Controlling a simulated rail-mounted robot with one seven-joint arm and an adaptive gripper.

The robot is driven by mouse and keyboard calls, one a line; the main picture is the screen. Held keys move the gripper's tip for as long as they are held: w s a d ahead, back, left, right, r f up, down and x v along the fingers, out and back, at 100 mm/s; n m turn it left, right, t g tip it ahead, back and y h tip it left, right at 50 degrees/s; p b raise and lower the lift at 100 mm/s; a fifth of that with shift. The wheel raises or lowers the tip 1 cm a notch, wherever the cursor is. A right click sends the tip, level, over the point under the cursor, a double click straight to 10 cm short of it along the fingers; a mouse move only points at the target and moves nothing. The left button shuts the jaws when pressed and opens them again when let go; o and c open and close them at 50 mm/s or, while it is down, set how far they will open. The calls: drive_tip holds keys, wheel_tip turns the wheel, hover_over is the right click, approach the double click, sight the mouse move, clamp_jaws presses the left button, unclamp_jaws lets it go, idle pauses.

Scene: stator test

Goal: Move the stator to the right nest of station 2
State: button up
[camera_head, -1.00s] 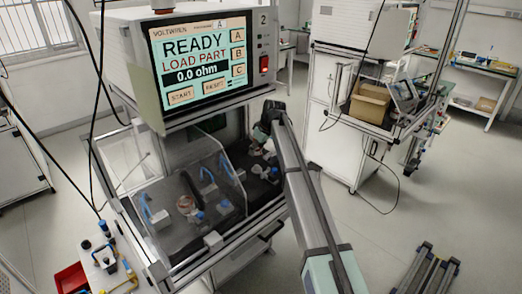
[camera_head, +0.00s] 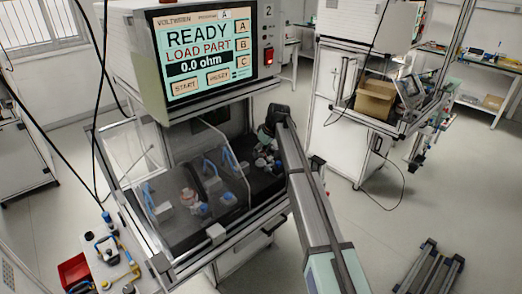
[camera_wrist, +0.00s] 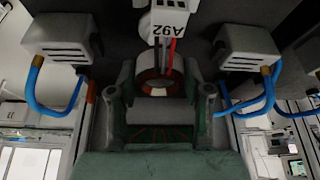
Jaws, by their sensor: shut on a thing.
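My gripper (camera_wrist: 160,105) is shut on the stator (camera_wrist: 156,74), a ring with copper-coloured winding, in the wrist view. Red and dark leads run from the stator to a white tag (camera_wrist: 168,24) marked A92. In the head view my arm reaches into the right side of station 2 (camera_head: 168,105), over the right nest area. My arm and gripper partly hide that nest, and I cannot tell whether the stator touches it. Another copper-coloured ring (camera_head: 187,197) sits in the left part of station 2, behind a clear cover.
The clear cover (camera_head: 222,160) stands beside my arm. A side table with a red bin (camera_head: 75,270) is at lower left. The right floor is mostly open.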

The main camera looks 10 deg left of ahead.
drive_tip(key=shift+f+b, duration=0.65)
drive_tip(key=shift+f, duration=0.75)
idle(0.4)
drive_tip(key=o, duration=1.3)
drive_tip(key=v, duration=1.2)
drive_tip(key=shift+a+r, duration=0.1)
